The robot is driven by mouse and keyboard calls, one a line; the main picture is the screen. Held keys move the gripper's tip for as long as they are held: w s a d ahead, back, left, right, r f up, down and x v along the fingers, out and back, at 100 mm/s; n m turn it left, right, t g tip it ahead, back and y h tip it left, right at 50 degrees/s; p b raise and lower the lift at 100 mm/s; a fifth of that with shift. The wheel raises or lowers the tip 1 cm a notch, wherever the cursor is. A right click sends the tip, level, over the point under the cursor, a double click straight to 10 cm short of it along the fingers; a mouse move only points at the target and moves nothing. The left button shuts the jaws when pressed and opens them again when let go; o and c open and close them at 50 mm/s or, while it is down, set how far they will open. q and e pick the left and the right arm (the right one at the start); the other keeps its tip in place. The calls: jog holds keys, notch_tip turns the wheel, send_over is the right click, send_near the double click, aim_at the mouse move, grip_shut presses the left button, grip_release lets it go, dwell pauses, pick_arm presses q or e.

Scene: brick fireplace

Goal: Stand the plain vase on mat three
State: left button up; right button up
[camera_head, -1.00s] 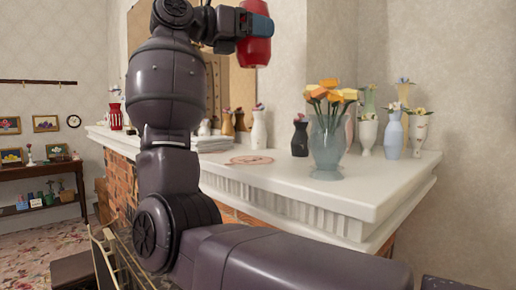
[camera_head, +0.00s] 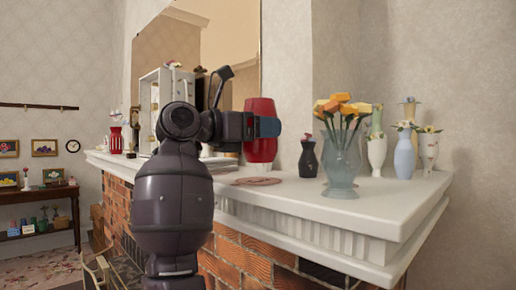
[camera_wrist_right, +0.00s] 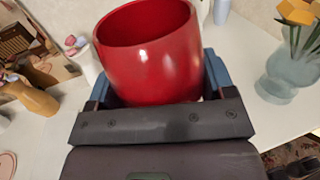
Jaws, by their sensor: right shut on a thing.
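A plain glossy red vase (camera_head: 260,145) is in my right gripper (camera_head: 268,127), above the mantel in the head view. In the right wrist view the red vase (camera_wrist_right: 150,55) stands between the two fingers, its open mouth facing up. It looks upright. A round pinkish mat (camera_head: 257,181) lies on the white mantel just below and in front of the vase. A mat edge (camera_wrist_right: 6,165) also shows at the lower left of the wrist view. No number is readable on it. Whether the vase touches the mantel I cannot tell. My left gripper is not in view.
On the mantel (camera_head: 330,215), a dark vase (camera_head: 308,158) and a translucent vase with orange flowers (camera_head: 340,165) stand right of the mat. Several pale vases stand behind them. A white shelf unit (camera_head: 150,100) and red-and-white vase (camera_head: 116,140) are at left.

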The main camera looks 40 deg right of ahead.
aim_at(259, 147)
notch_tip(259, 147, down, 3)
jog(key=shift+w, duration=0.15)
jog(key=shift+f+b, duration=0.3)
jog(key=shift+f, duration=0.05)
jog(key=shift+r, duration=0.1)
jog(key=shift+f, duration=0.2)
jog(key=o, duration=1.1)
